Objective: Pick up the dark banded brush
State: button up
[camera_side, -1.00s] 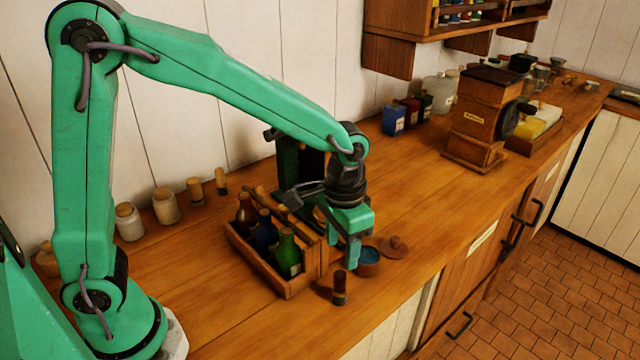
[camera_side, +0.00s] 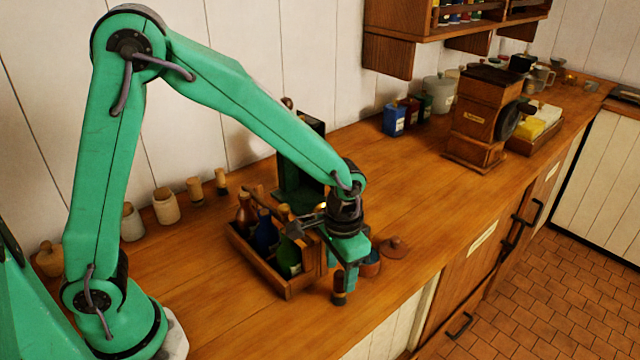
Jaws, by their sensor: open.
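The dark banded brush (camera_side: 338,297) stands upright on the wooden counter, near its front edge and right of the bottle crate. Only its lower part shows clearly; its top is partly covered by my gripper. My gripper (camera_side: 346,284) points down at the brush with its jaws open. One teal finger overlaps the brush's right side in the picture. I cannot tell whether it touches the brush or whether the brush is between the fingers.
A wooden crate (camera_side: 264,271) with several bottles stands close left of my gripper. A small pot with blue contents (camera_side: 371,266) and a brown lid (camera_side: 394,248) lie close right. A labelled wooden grinder (camera_side: 480,120) stands farther back. The counter between is clear.

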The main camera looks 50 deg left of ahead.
aim_at(339, 285)
jog(key=shift+f, duration=2.55)
jog(key=c, duration=1.1)
jog(key=shift+r, duration=0.2)
jog(key=shift+r, duration=0.45)
notch_tip(339, 285, up, 3)
jog(key=shift+r, duration=0.1)
jog(key=s+d+r, duration=0.2)
jog(key=s, duration=0.1)
jog(key=s+d+r, duration=0.2)
jog(key=s+d, duration=0.1)
jog(key=s+d+r, duration=0.2)
jog(key=s, duration=0.1)
jog(key=shift+s+d+r, duration=0.1)
jog(key=shift+d+r, duration=0.1)
jog(key=shift+r, duration=0.1)
